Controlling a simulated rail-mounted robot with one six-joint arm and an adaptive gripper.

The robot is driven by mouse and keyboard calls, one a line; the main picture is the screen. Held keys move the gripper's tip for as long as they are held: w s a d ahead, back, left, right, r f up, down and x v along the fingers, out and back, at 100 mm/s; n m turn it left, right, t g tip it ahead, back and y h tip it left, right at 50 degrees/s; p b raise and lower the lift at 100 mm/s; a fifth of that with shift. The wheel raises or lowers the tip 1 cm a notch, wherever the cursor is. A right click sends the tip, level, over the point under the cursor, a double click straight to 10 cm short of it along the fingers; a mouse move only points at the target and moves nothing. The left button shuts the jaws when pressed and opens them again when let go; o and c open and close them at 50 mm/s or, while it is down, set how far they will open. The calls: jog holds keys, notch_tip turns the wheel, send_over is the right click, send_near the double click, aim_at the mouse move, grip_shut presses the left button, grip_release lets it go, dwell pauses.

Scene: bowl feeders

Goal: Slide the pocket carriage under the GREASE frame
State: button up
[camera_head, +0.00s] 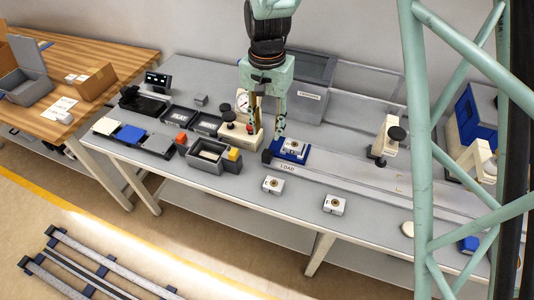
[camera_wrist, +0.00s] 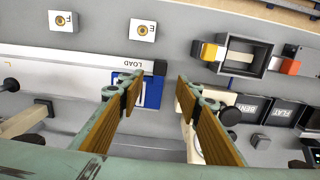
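The blue pocket carriage (camera_head: 289,158) sits at the LOAD end of the long rail (camera_head: 340,183), with a white block (camera_head: 292,145) in it. It also shows in the wrist view (camera_wrist: 153,94), partly hidden by a finger. My gripper (camera_head: 268,127) is open and empty, above and slightly left of the carriage; its fingers are spread apart in the wrist view (camera_wrist: 160,80). A beige frame with a black knob (camera_head: 388,135) stands along the rail to the right. I cannot read a GREASE label on any frame.
Two white blocks with brass centres (camera_head: 273,185) (camera_head: 334,205) lie in front of the rail. A beige press with a gauge (camera_head: 243,130) stands left of the carriage. A grey bin (camera_head: 207,156) and trays are further left. A green lattice crosses the right side.

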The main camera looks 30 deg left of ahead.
aim_at(268, 153)
jog(key=shift+f+b, duration=0.75)
jog(key=shift+f, duration=5.65)
jog(key=shift+c, duration=0.7)
grip_shut()
jog(key=shift+d, duration=0.15)
